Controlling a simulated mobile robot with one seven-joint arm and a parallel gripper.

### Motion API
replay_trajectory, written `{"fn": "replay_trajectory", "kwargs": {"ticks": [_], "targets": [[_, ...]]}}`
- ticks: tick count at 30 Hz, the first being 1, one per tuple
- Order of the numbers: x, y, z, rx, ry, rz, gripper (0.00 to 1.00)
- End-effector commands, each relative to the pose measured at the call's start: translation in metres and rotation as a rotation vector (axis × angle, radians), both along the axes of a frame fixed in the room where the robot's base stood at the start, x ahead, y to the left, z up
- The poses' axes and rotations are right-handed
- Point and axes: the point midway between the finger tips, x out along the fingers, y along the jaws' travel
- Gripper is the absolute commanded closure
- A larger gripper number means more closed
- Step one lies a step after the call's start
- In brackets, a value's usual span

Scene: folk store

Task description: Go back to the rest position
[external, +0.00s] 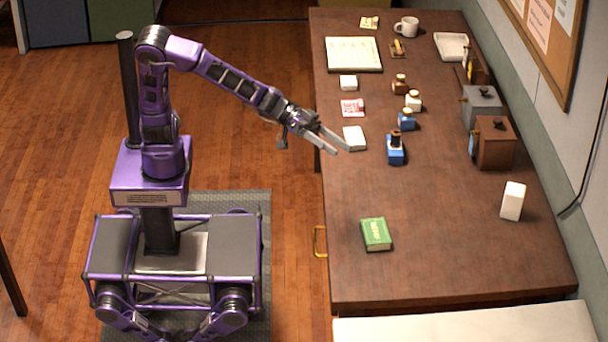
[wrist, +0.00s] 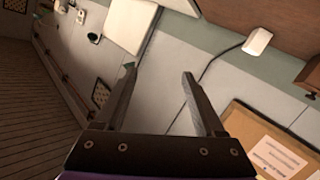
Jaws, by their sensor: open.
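My gripper (external: 342,148) is open and empty. In the external view it is stretched out to the right, over the left edge of the brown desk (external: 440,275). Its fingertips overlap a small white box (external: 354,138) in the picture; I cannot tell how high above it they are. In the wrist view the two fingers of my gripper (wrist: 158,75) stand apart with nothing between them, and the wall and floor show tilted beyond.
A green box (external: 376,234) lies on the near left of the desk. Blue bottles (external: 396,150), a brown grinder (external: 494,142), a grey grinder (external: 481,107) and a white block (external: 512,200) stand farther right. A pinboard (external: 545,35) hangs on the wall. The desk's near middle is clear.

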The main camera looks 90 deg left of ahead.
Motion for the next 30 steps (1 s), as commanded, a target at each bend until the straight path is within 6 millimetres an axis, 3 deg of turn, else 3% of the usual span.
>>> {"fn": "replay_trajectory", "kwargs": {"ticks": [3,7,14,18,23,30], "targets": [[0.001,0.015,-0.024,0.116,0.026,0.063,0.29],[0.005,0.036,-0.027,0.212,0.012,0.147,0.29],[0.005,0.077,-0.012,0.354,-0.026,0.3,0.29],[-0.002,0.111,0.009,0.459,-0.046,0.425,0.29],[-0.029,0.166,0.043,0.59,-0.03,0.607,0.29],[-0.1,0.238,0.071,0.687,0.138,0.784,0.29]]}}
